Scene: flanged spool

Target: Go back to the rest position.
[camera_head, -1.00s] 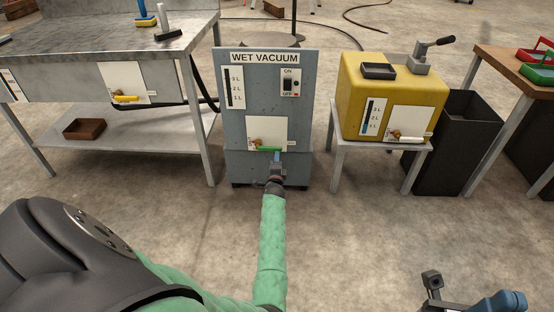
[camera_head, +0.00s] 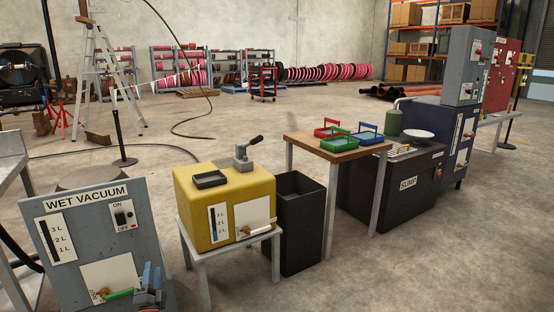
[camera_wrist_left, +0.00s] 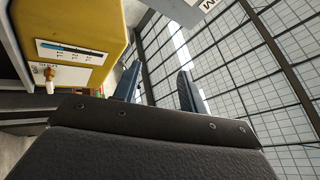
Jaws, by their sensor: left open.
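My left gripper (camera_head: 151,282) is at the bottom left of the head view, in front of the grey wet vacuum (camera_head: 75,238). Its two blue fingers also show in the left wrist view (camera_wrist_left: 158,90), spread apart with nothing between them. The green valve handle (camera_head: 119,294) on the vacuum's white plate is just left of the fingers; I cannot tell whether they touch it. The lower part of the vacuum is out of frame. My right gripper is not in view.
A yellow tank (camera_head: 262,191) stands on a small metal table right of the vacuum; it also shows in the wrist view (camera_wrist_left: 100,22). A black bin (camera_head: 301,225), a wooden table (camera_head: 343,152) with trays and the sump (camera_head: 415,205) follow rightward. Floor in front is clear.

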